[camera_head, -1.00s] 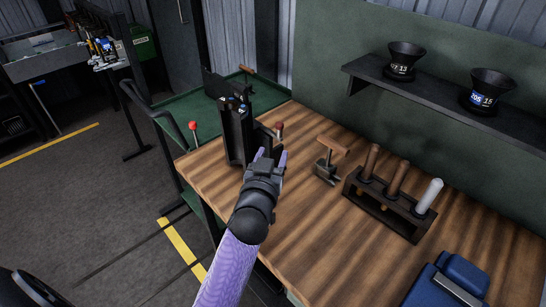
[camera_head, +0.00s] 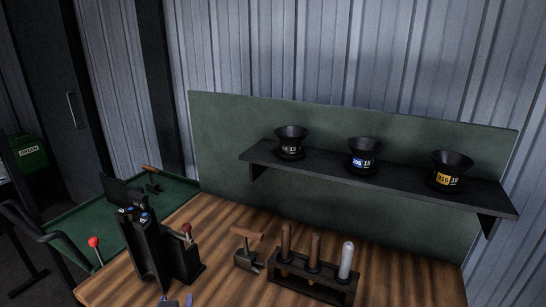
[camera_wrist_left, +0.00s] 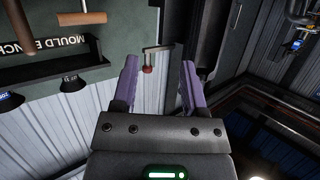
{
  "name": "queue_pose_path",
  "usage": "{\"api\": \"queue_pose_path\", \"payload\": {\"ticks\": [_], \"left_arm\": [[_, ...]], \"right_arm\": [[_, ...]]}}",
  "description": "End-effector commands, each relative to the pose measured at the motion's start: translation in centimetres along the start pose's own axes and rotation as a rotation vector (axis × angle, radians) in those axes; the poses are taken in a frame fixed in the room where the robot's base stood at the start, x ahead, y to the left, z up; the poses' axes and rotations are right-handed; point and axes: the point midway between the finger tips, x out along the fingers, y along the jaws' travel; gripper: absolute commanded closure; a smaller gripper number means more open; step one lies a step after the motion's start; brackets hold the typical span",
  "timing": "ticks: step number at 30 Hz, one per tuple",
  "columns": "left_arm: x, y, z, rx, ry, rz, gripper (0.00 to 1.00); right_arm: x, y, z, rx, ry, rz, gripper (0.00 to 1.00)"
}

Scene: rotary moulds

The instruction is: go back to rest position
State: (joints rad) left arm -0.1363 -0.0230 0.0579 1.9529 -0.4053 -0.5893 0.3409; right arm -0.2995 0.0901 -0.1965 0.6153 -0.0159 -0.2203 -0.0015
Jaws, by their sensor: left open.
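My left gripper (camera_head: 175,302) shows only as purple fingertips at the bottom edge of the head view, in front of the black upright fixture (camera_head: 153,248). In the left wrist view my left gripper (camera_wrist_left: 160,78) has its two purple fingers spread apart. Nothing is held between them. A small red knob (camera_wrist_left: 148,70) appears in the background beyond the gap. The rest of the left arm is out of the head view. My right gripper is in neither view.
The wooden bench (camera_head: 215,285) carries a clamp with a wooden handle (camera_head: 246,250) and a rack of handled tools (camera_head: 312,282). A wall shelf (camera_head: 385,185) holds three black funnel cups. A green-topped table (camera_head: 125,215) with a red-knobbed lever (camera_head: 94,242) stands left.

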Motion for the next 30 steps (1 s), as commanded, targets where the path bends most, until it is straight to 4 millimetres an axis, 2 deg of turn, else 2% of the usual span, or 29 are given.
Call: {"api": "queue_pose_path", "payload": {"ticks": [1, 3, 6, 12, 16, 21, 26, 30], "left_arm": [[-1.7, -0.1, 2.0, 0.028, -0.111, 0.010, 0.44], [-4.2, 0.1, 4.7, 0.066, -0.271, 0.039, 0.44], [-7.8, 0.5, 7.6, 0.122, -0.462, 0.096, 0.44], [-14.8, 1.3, 11.3, 0.234, -0.763, 0.239, 0.44], [-19.4, 1.5, 12.7, 0.310, -0.931, 0.344, 0.44], [-16.6, 2.1, 18.7, 0.318, -0.963, 0.340, 0.44], [-15.0, 2.4, 24.7, 0.328, -0.994, 0.340, 0.44], [-14.2, 2.1, 31.1, 0.340, -1.025, 0.340, 0.44]], "right_arm": [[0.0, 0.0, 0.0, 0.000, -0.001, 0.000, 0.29], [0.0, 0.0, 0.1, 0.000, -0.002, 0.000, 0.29], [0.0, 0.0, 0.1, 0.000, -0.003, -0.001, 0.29], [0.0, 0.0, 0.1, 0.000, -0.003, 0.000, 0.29], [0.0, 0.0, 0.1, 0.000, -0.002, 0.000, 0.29], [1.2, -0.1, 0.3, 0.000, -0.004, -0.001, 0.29], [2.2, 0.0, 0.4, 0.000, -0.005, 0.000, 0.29], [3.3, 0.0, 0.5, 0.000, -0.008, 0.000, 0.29]]}}
